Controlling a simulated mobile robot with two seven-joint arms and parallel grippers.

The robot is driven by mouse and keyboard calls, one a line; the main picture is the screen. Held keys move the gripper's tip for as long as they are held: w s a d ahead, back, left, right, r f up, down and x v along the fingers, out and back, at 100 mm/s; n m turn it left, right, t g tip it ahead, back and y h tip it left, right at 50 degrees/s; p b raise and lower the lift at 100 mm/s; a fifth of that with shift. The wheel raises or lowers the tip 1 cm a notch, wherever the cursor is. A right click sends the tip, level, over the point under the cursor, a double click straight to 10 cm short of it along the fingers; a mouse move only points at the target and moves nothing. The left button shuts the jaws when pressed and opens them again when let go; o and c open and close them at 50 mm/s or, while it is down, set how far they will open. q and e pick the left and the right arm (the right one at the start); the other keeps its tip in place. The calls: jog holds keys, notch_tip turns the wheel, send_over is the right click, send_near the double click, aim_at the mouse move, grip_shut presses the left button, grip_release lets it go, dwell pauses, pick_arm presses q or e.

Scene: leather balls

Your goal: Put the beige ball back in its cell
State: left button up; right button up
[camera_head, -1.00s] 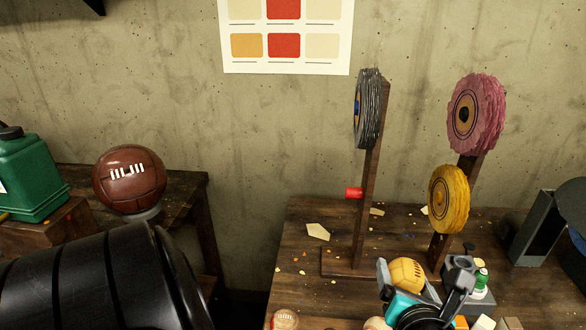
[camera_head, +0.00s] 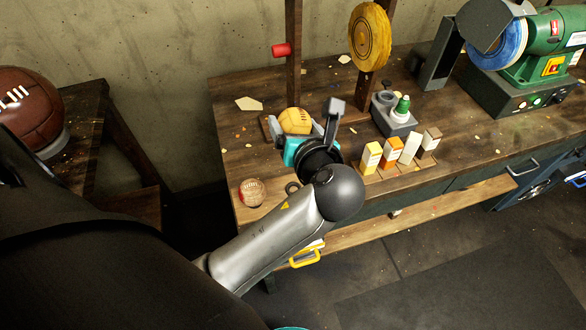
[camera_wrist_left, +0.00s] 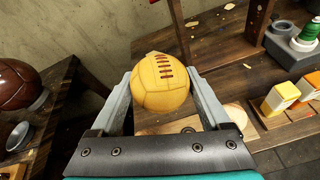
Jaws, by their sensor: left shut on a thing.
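My left gripper (camera_head: 300,124) is shut on a yellow-tan ball with brown laces (camera_head: 295,121). In the left wrist view the ball (camera_wrist_left: 161,82) sits between the two grey fingers (camera_wrist_left: 160,92), laces facing up and right. The gripper is over the workbench, in front of the foot of a wooden post. A pale ball with reddish markings (camera_head: 252,192) rests near the bench's front left corner. In the left wrist view a pale round thing (camera_wrist_left: 237,114) is partly hidden behind the right finger. No cell can be clearly made out. My right gripper is not in view.
Wooden posts with a yellow buffing wheel (camera_head: 370,37) and a red peg (camera_head: 281,50) rise behind the gripper. Right of it are a grey holder with a green bottle (camera_head: 402,105) and several upright bars (camera_head: 371,156). A brown ball (camera_head: 28,103) sits on the left table.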

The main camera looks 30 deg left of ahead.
pick_arm(q)
jog(key=b, duration=0.6)
send_over(293, 189)
notch_tip(293, 189, down, 14)
notch_tip(293, 189, down, 2)
jog(key=shift+f, duration=1.05)
jog(key=shift+f, duration=0.1)
jog(key=o, duration=1.1)
jog(key=shift+f, duration=0.1)
